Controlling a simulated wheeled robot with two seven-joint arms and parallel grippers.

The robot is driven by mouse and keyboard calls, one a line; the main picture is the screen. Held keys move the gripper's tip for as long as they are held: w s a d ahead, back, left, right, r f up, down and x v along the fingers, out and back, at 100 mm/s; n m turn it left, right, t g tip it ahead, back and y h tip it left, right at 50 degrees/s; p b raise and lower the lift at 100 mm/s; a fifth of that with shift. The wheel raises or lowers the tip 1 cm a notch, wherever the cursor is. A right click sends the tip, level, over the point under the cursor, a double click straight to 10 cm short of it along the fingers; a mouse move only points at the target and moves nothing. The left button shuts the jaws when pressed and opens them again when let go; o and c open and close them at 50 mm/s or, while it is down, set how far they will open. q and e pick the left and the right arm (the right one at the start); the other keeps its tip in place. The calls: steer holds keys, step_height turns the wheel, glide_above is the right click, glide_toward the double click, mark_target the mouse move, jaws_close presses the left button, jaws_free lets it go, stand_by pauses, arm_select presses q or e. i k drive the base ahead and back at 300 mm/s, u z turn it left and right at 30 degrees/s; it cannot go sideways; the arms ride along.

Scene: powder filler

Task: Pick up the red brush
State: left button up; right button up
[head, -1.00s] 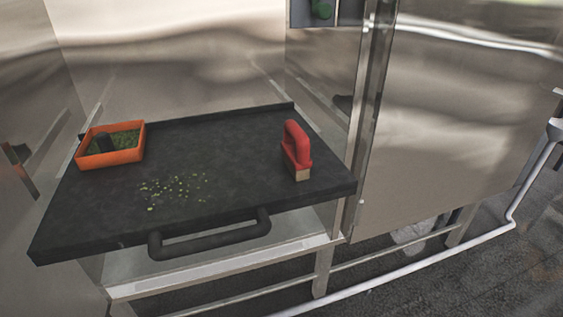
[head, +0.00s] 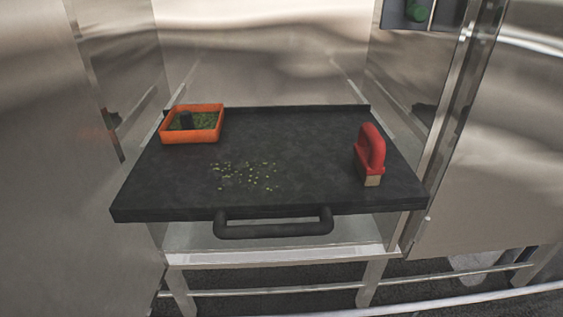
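The red brush (head: 371,152) stands upright on the right part of a black tray (head: 290,190). It has a red loop handle on top and a pale tan bristle block below. Nothing touches it. Neither of my grippers shows in the head view.
An orange square container (head: 163,137) with green bits and a dark object inside sits at the tray's back left. Small yellow-green crumbs (head: 243,176) lie mid-tray. A black handle (head: 273,232) juts from the tray's front. Steel walls stand at left (head: 50,160), back and right (head: 510,150).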

mark_target(371, 149)
steer(key=u, duration=1.75)
steer(key=k, duration=0.4)
steer(key=z, duration=1.05)
